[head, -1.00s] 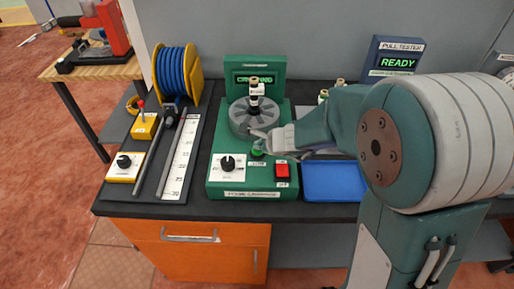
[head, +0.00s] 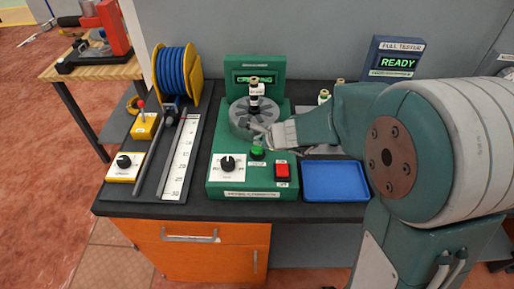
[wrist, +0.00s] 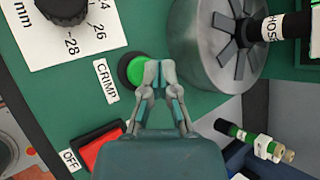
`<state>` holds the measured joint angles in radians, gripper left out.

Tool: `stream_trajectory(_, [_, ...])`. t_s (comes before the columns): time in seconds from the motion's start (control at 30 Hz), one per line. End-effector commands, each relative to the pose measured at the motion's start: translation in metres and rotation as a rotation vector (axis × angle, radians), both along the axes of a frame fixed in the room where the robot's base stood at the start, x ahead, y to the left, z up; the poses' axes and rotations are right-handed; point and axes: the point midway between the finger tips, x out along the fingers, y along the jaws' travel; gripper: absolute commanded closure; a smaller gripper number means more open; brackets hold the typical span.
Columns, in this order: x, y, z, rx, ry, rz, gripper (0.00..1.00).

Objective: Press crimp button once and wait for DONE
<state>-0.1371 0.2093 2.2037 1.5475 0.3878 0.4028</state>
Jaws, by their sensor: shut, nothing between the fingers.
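The green crimp button (head: 257,152) is on the sloped front of the green crimping machine (head: 238,190), between the dial and the red OFF button (head: 282,171). The wrist view shows the round green button (wrist: 136,71) beside its CRIMP label (wrist: 106,80). My gripper (head: 264,138) is shut and empty, just above and behind the button in the head view. In the wrist view its closed tips (wrist: 158,68) overlap the button's right edge; contact looks absent in the head view. The machine's display (head: 255,79) has green lettering that seems to read CRIMPING.
A black hose (head: 256,101) with a white label stands in the grey die head (head: 240,119). A blue tray (head: 335,190) lies to the right. The pull tester display (head: 397,62) reads READY. A ruler (head: 179,165) and blue hose reel (head: 172,72) are at left.

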Motion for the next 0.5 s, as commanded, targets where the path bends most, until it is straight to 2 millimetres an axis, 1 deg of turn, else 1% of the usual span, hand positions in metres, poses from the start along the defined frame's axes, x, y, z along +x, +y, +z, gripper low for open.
stream_trajectory(0.23, [0.000, 0.000, 0.003, 0.000, -0.002, 0.001, 1.00])
stream_trajectory(0.5, [0.000, 0.000, 0.026, 0.000, -0.003, 0.001, 1.00])
